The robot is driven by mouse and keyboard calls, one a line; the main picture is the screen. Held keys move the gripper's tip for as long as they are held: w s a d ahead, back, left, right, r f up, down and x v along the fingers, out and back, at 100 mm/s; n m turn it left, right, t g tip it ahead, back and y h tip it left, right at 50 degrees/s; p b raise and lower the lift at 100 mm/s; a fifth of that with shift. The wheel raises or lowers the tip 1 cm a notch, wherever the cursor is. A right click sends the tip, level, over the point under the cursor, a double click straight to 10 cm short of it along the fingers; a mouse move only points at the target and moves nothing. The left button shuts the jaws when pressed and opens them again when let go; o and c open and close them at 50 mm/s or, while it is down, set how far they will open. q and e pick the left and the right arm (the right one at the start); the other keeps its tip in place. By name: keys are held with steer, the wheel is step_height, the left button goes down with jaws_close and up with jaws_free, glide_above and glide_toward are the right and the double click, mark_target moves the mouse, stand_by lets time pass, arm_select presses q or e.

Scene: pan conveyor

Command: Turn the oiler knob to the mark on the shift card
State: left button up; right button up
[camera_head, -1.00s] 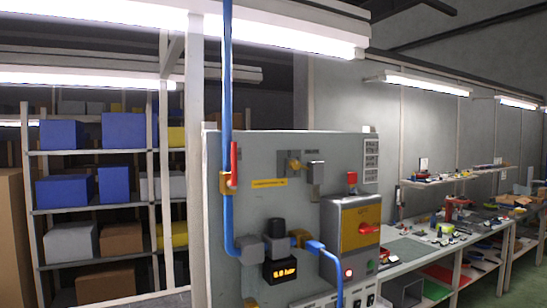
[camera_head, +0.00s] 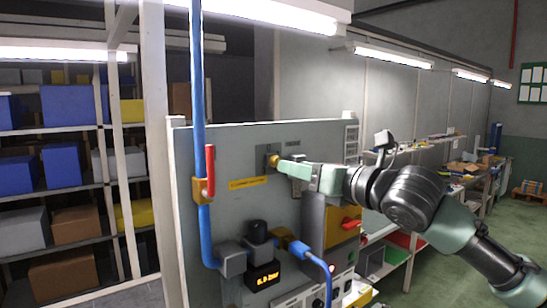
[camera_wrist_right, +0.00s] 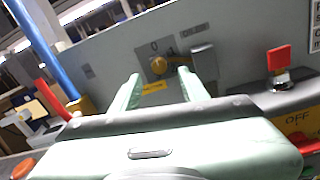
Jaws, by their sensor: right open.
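A small brass-yellow knob (camera_head: 273,161) sits on a grey plate high on the grey panel; I take it to be the oiler knob. My right gripper (camera_head: 284,166) is in front of the panel at this knob. In the right wrist view its two pale green fingers (camera_wrist_right: 159,76) are apart, with the knob seen between their tips; contact cannot be told. A white card (camera_head: 351,143) with printed rows hangs at the panel's right edge, unreadable. My left gripper is not in view.
A blue pipe (camera_head: 198,110) with a red lever (camera_head: 210,160) runs up the panel's left side. A black regulator cap (camera_head: 257,230) and display (camera_head: 264,277) sit lower. In the wrist view, a red knob (camera_wrist_right: 279,57) is to the right.

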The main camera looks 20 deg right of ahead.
mark_target(276, 161)
steer(key=p+x, duration=0.2)
steer(key=x, duration=0.3)
steer(key=c, duration=0.9)
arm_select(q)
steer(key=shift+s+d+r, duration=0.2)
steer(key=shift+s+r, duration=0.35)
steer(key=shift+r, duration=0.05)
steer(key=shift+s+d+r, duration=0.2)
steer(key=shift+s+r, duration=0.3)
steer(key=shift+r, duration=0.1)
arm_select(e)
jaws_close()
